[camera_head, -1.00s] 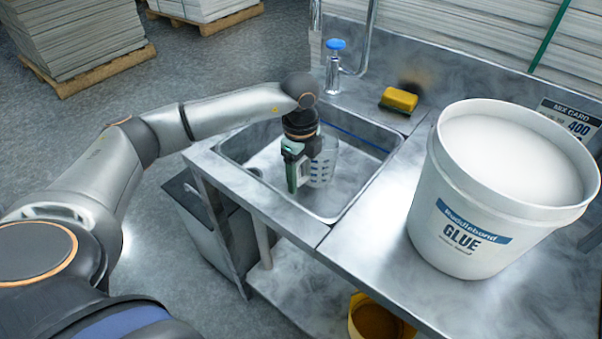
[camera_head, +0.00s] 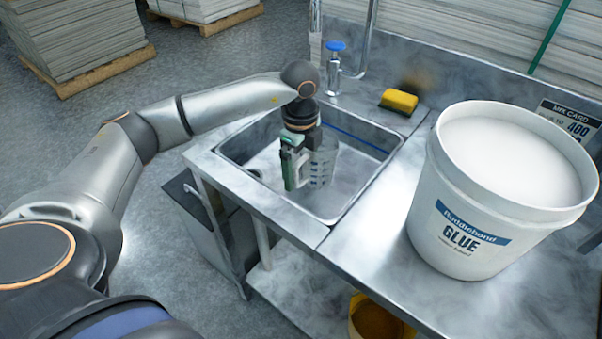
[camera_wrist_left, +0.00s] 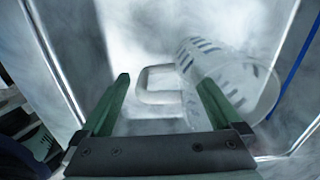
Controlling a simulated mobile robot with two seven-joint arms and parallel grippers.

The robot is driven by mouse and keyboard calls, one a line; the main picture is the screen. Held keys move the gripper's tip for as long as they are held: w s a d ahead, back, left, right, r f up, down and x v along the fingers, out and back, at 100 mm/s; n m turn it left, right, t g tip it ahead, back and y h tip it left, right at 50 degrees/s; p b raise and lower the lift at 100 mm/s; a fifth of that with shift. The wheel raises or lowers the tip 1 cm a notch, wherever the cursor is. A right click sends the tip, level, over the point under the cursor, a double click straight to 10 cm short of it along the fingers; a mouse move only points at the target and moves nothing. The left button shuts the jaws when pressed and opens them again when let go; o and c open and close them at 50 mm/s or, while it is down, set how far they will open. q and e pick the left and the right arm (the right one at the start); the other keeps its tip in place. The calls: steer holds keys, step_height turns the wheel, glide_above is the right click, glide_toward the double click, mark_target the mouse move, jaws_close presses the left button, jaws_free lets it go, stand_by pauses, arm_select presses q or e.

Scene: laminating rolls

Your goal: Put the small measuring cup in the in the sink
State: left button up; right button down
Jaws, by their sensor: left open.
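The small measuring cup (camera_head: 322,165) is clear with dark blue marks and is inside the metal sink (camera_head: 349,204). It also shows in the left wrist view (camera_wrist_left: 238,80), with its pale handle between and beyond my fingertips. My left gripper (camera_head: 291,180), with green fingers, is down in the sink at the cup's left side. In the left wrist view, its fingers (camera_wrist_left: 163,82) are apart, and the right finger overlaps the cup's wall. Whether a finger touches the cup, I cannot tell. My right gripper is not in view.
A large white glue bucket (camera_head: 462,238) stands on the counter right of the sink. A yellow sponge (camera_head: 399,101) lies behind the sink, near the blue-topped tap (camera_head: 335,60). A yellow bucket (camera_head: 376,318) is below the counter. The sink's rim surrounds my gripper.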

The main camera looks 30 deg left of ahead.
arm_select(q)
step_height(320, 180, up, 10)
steer(key=shift+f+p, duration=0.15)
steer(key=shift+p, duration=0.2)
steer(key=shift+s, duration=0.1)
stand_by(1.3)
